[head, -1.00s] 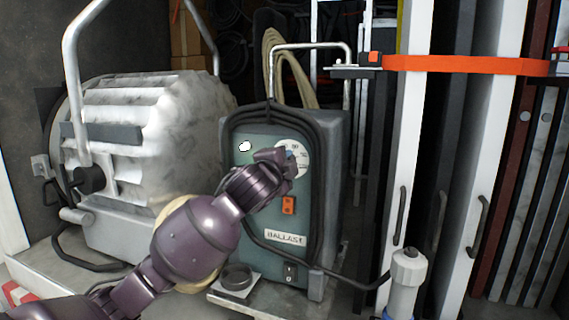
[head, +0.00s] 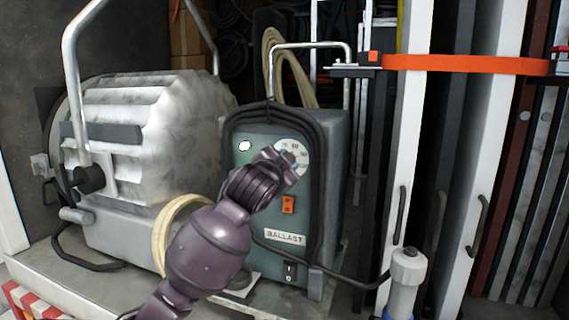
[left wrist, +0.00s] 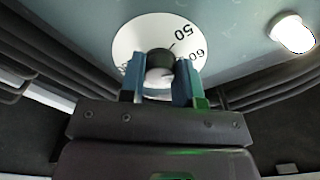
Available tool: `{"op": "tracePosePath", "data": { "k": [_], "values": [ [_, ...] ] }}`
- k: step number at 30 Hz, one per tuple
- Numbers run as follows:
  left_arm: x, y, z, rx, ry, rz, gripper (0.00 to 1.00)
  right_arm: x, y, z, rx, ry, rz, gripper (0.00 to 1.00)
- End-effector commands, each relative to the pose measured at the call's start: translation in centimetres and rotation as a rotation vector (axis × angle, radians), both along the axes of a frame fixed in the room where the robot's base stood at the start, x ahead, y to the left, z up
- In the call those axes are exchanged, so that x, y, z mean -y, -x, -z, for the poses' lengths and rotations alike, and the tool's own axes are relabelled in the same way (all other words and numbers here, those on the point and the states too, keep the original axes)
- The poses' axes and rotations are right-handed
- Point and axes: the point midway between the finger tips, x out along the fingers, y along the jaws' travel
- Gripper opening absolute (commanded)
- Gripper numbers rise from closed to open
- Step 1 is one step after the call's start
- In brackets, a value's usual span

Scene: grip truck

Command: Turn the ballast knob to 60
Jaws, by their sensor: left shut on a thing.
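The ballast box (head: 262,212) is a green-fronted unit with a "BALLAST" label, standing upright. Its white numbered dial (head: 297,147) is at the upper right of the front and is partly covered by my gripper. In the left wrist view the dial (left wrist: 130,42) shows 50 and 60 to the right of the black knob (left wrist: 160,61). My left gripper (head: 288,160) is at the dial. Its blue fingers (left wrist: 160,76) are shut on the knob, one on each side. The knob's pointer is not clear. My right gripper is not in view.
A black cable loops around the ballast front. An orange switch (head: 288,205) sits below the dial and a white lamp (head: 244,146) to its left. A large lamp head (head: 150,130) stands at left, and tall white panels (head: 408,150) with an orange strap (head: 465,65) at right.

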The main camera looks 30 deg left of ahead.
Motion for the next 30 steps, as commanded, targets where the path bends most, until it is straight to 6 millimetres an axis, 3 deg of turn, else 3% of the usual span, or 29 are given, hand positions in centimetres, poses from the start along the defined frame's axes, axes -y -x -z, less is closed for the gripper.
{"op": "tracePosePath", "data": {
  "k": [11,12,16,25,30],
  "values": [
    [0.0,0.0,0.0,0.001,0.003,0.0,0.07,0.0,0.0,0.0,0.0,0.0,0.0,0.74],
    [0.0,0.0,0.0,0.001,0.003,0.0,0.35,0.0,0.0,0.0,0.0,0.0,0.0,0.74],
    [0.0,0.0,0.0,0.001,0.003,0.0,0.55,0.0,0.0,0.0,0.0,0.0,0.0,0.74],
    [0.0,0.1,0.0,0.0,0.002,0.0,0.56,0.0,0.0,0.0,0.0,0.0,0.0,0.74],
    [0.3,1.3,0.0,0.003,0.001,0.001,0.56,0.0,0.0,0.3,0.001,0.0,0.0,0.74]
  ]
}}
